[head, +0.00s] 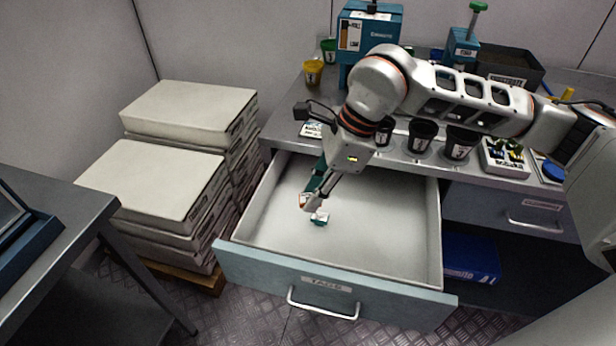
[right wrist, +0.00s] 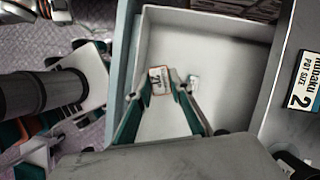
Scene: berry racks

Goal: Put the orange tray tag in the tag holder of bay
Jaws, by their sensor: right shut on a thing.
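The orange tray tag (head: 306,201) is a small white card with an orange-red edge. My right gripper (head: 314,197) reaches down into the open drawer and is shut on this tag. The right wrist view shows the tag (right wrist: 159,80) between the two fingertips, with dark marks on its face that I cannot read surely. A second small tag (head: 319,218), white and teal, lies on the drawer floor close beside the gripper; it also shows in the right wrist view (right wrist: 193,82). My left gripper is not in view. I cannot make out the bay's tag holder.
The open drawer (head: 352,307) is otherwise bare; its walls surround my gripper. The counter above holds several dark pots (head: 422,136), a teal machine (head: 370,32) and a small label card (head: 312,130). Stacked pale boxes (head: 188,110) stand left. A grey table (head: 60,215) is front left.

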